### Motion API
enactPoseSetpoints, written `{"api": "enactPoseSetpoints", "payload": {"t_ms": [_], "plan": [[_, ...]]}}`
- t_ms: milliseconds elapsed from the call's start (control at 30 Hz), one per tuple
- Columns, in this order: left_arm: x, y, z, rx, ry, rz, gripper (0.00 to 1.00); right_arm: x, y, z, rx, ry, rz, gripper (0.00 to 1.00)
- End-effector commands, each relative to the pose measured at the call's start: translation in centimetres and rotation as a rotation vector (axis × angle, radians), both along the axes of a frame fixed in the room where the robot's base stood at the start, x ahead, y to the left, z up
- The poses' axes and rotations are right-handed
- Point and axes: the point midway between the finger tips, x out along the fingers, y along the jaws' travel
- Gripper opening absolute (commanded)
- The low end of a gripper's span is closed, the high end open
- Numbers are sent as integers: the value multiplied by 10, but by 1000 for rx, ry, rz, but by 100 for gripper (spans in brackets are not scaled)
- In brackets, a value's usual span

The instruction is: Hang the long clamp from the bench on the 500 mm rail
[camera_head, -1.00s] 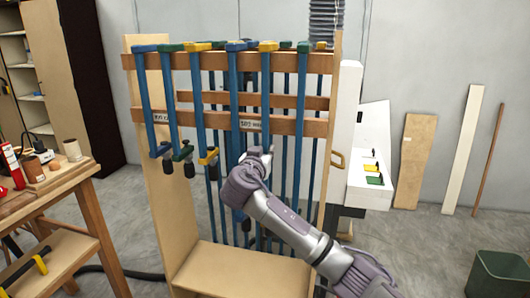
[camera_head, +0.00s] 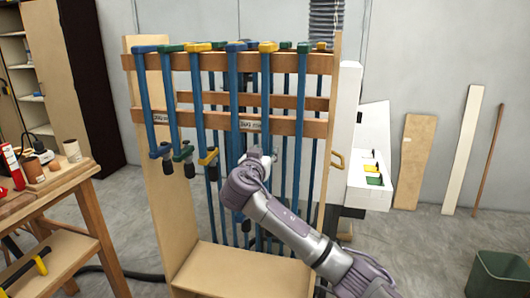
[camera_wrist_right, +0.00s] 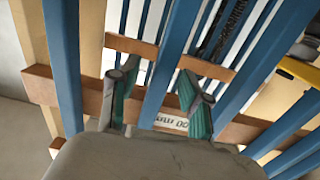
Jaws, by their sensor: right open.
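A long blue clamp (camera_head: 237,90) hangs with its head over the top rail (camera_head: 215,61) of the wooden rack, its bar running down past a small white label (camera_head: 250,124), too blurred to read surely. My right gripper (camera_head: 263,156) is in front of the rack, just below the label. In the right wrist view, my right gripper (camera_wrist_right: 157,88) is open, with a blue bar (camera_wrist_right: 170,65) running between its two fingers. I cannot tell whether either finger touches it. The clamp's lower end is partly hidden behind my arm. My left gripper is not in view.
Several other blue clamps with green, yellow and blue heads hang close on both sides. A wooden bench (camera_head: 55,190) with small containers stands at the left. A white cabinet (camera_head: 347,135) and a green bin (camera_head: 500,275) are at the right.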

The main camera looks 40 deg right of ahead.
Motion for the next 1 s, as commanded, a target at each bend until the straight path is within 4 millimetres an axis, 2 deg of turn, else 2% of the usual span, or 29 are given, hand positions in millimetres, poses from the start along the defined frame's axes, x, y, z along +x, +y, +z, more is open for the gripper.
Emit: {"api": "enactPoseSetpoints", "payload": {"t_ms": [167, 400, 600, 1000], "plan": [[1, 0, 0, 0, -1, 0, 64, -15, 20, 1, 3, -3, 5, 47], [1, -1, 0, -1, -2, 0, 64, -49, 60, 3, 3, -7, 5, 47], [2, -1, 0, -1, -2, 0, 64, -69, 83, 5, 0, -6, 3, 47], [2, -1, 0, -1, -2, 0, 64, -76, 90, 6, -2, -6, 0, 47]]}}
